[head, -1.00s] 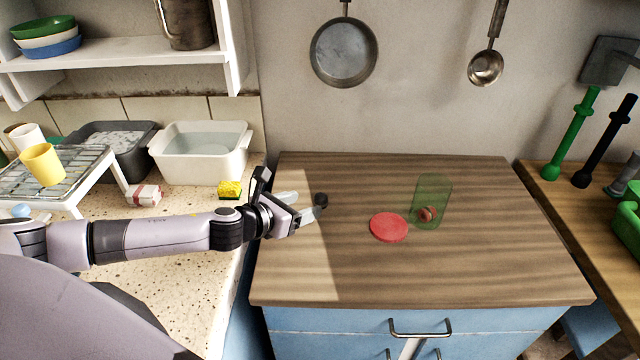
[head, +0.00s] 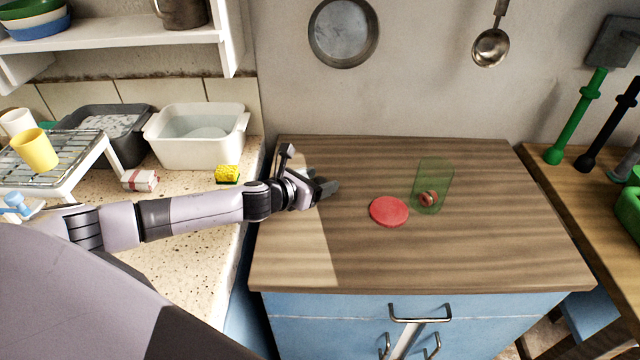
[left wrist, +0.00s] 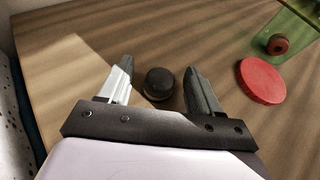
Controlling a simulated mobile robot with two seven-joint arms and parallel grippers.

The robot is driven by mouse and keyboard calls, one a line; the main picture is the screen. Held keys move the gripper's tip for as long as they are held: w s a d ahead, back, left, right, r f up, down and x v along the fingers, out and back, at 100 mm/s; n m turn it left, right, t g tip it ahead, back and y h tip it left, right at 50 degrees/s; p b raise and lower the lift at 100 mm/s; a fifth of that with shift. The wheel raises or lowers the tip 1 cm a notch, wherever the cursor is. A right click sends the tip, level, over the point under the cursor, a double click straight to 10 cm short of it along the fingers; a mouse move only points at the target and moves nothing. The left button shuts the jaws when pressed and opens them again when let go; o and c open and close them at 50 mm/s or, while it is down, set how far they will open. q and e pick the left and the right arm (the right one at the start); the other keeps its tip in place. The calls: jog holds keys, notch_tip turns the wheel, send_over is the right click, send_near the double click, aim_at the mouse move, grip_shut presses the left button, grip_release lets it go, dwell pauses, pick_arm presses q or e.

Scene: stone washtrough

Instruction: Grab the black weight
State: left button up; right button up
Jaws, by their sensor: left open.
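The black weight (left wrist: 159,83) is a small dark, rounded piece standing on the wooden counter top. In the left wrist view it lies between the two fingertips of my left gripper (left wrist: 158,78), with gaps on both sides. In the head view my left gripper (head: 326,187) is over the left part of the wooden top and hides the weight. It is open and empty. My right gripper is in neither view.
A red disc (head: 389,211) lies right of the gripper, beside a green see-through cup (head: 433,186) with a small reddish thing in it. The front and right of the wooden top (head: 480,250) are clear. A white basin (head: 198,150) stands at the left.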

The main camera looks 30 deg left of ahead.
pick_arm(q)
jog(key=shift+w+f, duration=0.1)
jog(key=shift+w, duration=0.2)
jog(key=c, duration=1.1)
notch_tip(320, 180, up, 11)
jog(key=p, duration=0.4)
notch_tip(320, 180, up, 9)
send_over(319, 179)
